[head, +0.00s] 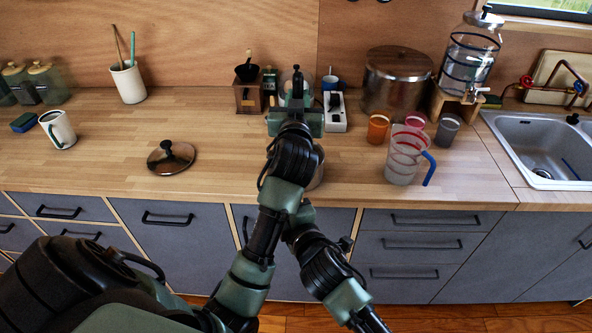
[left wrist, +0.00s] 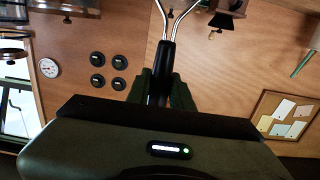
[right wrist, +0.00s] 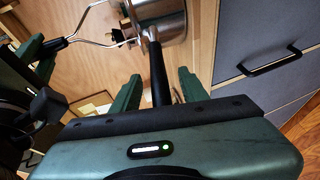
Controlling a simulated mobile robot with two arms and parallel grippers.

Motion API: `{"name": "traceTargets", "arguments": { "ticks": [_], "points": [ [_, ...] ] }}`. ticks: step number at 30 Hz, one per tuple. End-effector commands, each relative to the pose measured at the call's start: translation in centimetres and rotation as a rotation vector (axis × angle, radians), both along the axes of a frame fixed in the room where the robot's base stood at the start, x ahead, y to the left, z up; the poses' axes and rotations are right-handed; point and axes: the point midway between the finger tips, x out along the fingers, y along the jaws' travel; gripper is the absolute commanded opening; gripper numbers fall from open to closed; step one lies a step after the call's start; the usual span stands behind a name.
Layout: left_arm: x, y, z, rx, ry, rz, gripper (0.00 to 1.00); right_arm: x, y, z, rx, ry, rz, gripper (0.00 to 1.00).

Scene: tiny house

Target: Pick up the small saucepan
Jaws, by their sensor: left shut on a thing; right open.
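The small steel saucepan (right wrist: 160,18) shows at the top of the right wrist view, cut off by the frame edge. In the head view my left arm hides most of it, and only a strip of its side (head: 317,170) shows. Its black handle (right wrist: 157,75) lies between the fingers of my right gripper (right wrist: 160,92), which is open with gaps on both sides. My left gripper (left wrist: 165,88) is shut on the black handle (left wrist: 161,62) of a utensil with forked metal wires (left wrist: 178,22). The utensil's far end is out of the left wrist view.
A lid (head: 171,158) lies on the wooden counter (head: 100,165) to the left. A striped jug (head: 403,158) and several cups stand to the right. A coffee grinder (head: 248,92), a power strip (head: 334,112) and a large pot (head: 396,78) stand behind. Counter between lid and arm is clear.

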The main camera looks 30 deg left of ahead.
Motion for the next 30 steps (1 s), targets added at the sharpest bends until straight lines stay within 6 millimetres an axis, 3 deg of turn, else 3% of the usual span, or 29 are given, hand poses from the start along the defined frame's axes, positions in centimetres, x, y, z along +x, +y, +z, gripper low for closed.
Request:
{"name": "traceTargets", "arguments": {
  "ticks": [11, 16, 17, 30],
  "points": [
    [-0.01, 0.0, 0.1, 0.001, -0.001, 0.0, 0.0, 0.56, 0.81, -0.27, 0.001, 0.001, 0.0, 0.44],
    [-0.01, 0.0, 0.1, 0.001, -0.001, 0.0, 0.0, 0.56, 0.8, -0.28, -0.001, 0.001, 0.0, 0.02],
    [-0.01, 0.0, 0.1, 0.001, -0.001, 0.0, 0.0, 0.55, 0.79, -0.27, -0.001, 0.001, 0.0, 0.0],
    [-0.01, 0.0, 0.1, 0.001, -0.001, 0.0, 0.0, 0.53, 0.79, -0.3, 0.0, 0.001, 0.0, 0.0]
  ]
}}
